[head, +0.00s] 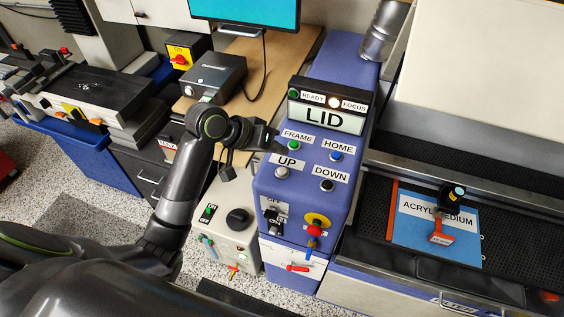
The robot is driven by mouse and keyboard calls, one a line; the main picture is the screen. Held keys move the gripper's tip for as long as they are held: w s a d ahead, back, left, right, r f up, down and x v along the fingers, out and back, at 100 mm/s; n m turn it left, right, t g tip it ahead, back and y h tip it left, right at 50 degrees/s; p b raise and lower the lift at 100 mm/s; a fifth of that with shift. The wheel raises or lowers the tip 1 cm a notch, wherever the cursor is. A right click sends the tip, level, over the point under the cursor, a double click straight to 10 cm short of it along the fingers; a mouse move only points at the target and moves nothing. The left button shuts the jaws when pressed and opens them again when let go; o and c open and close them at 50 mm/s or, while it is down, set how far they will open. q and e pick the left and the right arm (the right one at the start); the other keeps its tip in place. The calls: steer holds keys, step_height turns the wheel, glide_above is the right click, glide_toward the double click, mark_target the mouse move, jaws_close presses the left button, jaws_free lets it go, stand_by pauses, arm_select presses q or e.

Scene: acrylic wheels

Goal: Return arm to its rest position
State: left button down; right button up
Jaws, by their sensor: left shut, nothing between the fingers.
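My left gripper (277,141) is at the end of my left arm, which comes in from the lower left. It is shut and looks empty. Its fingertips are close to the FRAME label and the green FRAME button (295,147) on the blue control panel (268,189); I cannot tell whether they touch. The panel also has a blue HOME button (336,156), a pale UP button (281,173) and a black DOWN button (327,186). My right gripper is not in view.
A laser bed on the right holds a blue sheet labelled ACRYLIC MEDIUM (458,240) under the laser head (451,196). Below the panel are a red and yellow stop knob (316,225) and a grey box with a black dial (238,219). A monitor (247,12) stands behind.

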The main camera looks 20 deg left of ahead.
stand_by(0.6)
arm_select(q)
steer(key=shift+y, duration=0.8)
steer(key=s+f, duration=0.1)
steer(key=s+a+f, duration=0.1)
steer(key=s+f, duration=0.1)
steer(key=s+a+f, duration=0.1)
steer(key=shift+s+a+f, duration=0.15)
steer(key=shift+a+f, duration=0.1)
steer(key=shift+f, duration=0.05)
steer(key=s+a+f+n+g+y, duration=0.1)
steer(key=s+a+f+y, duration=0.2)
steer(key=s, duration=0.5)
steer(key=s+a+f+y, duration=0.2)
steer(key=s+a, duration=0.3)
steer(key=s, duration=0.3)
steer(key=s+a+f+n+g+y, duration=0.1)
steer(key=s+a+f+y, duration=0.2)
steer(key=s, duration=0.5)
step_height(320, 180, down, 29)
steer(key=a+g+h+b, duration=0.1)
steer(key=a+g+b, duration=0.1)
steer(key=b, duration=0.3)
steer(key=s+d+f+b, duration=0.1)
steer(key=s+f+b, duration=0.2)
steer(key=s+f, duration=1.2)
step_height(320, 180, down, 4)
steer(key=shift+s+f+g+h, duration=0.2)
steer(key=shift+g+h, duration=0.1)
steer(key=shift+g, duration=0.1)
